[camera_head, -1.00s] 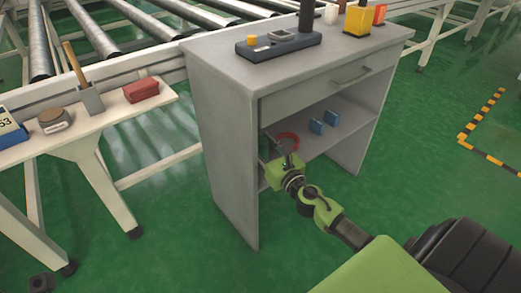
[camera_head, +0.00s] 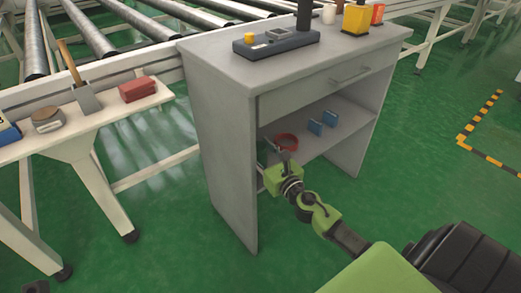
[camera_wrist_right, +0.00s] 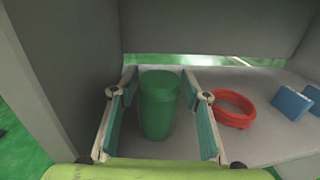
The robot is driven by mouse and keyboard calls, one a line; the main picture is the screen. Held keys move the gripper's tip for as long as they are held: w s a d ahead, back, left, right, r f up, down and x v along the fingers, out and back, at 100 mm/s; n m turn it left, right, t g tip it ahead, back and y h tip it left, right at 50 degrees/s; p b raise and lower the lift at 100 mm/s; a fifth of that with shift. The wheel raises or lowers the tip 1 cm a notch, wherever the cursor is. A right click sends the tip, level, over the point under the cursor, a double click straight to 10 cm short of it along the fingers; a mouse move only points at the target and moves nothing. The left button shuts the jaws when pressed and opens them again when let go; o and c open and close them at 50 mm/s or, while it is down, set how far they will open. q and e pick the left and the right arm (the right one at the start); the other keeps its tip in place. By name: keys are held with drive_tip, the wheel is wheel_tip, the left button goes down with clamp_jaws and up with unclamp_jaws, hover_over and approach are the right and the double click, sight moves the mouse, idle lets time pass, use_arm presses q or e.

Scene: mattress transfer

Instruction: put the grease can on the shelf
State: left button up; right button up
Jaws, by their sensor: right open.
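The grease can, a green cylinder (camera_wrist_right: 158,108), stands upright on the cabinet's inner shelf (camera_wrist_right: 265,148), near the left side wall, in the right wrist view. My right gripper (camera_wrist_right: 160,82) is open, with one finger on each side of the can. Gaps show between the can and both fingers. In the head view my right gripper (camera_head: 277,158) reaches into the open front of the grey cabinet (camera_head: 225,150). The can is mostly hidden there by the cabinet side and gripper. My left gripper is not in view.
A red ring (camera_wrist_right: 235,108) lies on the shelf just right of the right finger, with blue blocks (camera_wrist_right: 292,104) farther right. The cabinet's side wall (camera_wrist_right: 75,70) is close on the left. Open green floor (camera_head: 410,190) lies in front of the cabinet.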

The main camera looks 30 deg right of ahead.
drive_tip(key=shift+r, duration=0.2)
drive_tip(key=s+a+b, duration=0.1)
drive_tip(key=s, duration=1.1)
